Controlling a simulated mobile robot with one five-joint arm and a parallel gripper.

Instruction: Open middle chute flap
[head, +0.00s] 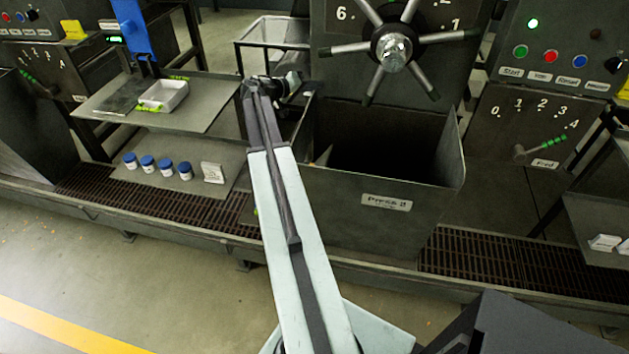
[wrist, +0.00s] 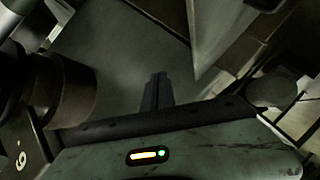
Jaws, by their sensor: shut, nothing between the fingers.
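The middle machine has a dark metal hopper labelled Press 2 (head: 340,205), open at the top. I cannot clearly make out a chute flap on it. My gripper (head: 290,85) is at the hopper's upper left corner, partly hidden by my own arm. In the wrist view my gripper (wrist: 157,90) shows as two dark fingers pressed together, with nothing between them. Below them lies a worn grey-green surface with a small lit orange and green display (wrist: 148,155). I cannot tell whether the fingers touch anything.
A spoked handwheel (head: 395,50) stands above the hopper. To the left are a shelf (head: 215,115) with a white tray (head: 165,95) and several blue-capped jars (head: 165,165). A control panel (head: 560,50) and a lever (head: 540,148) are at the right. The floor in front is clear.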

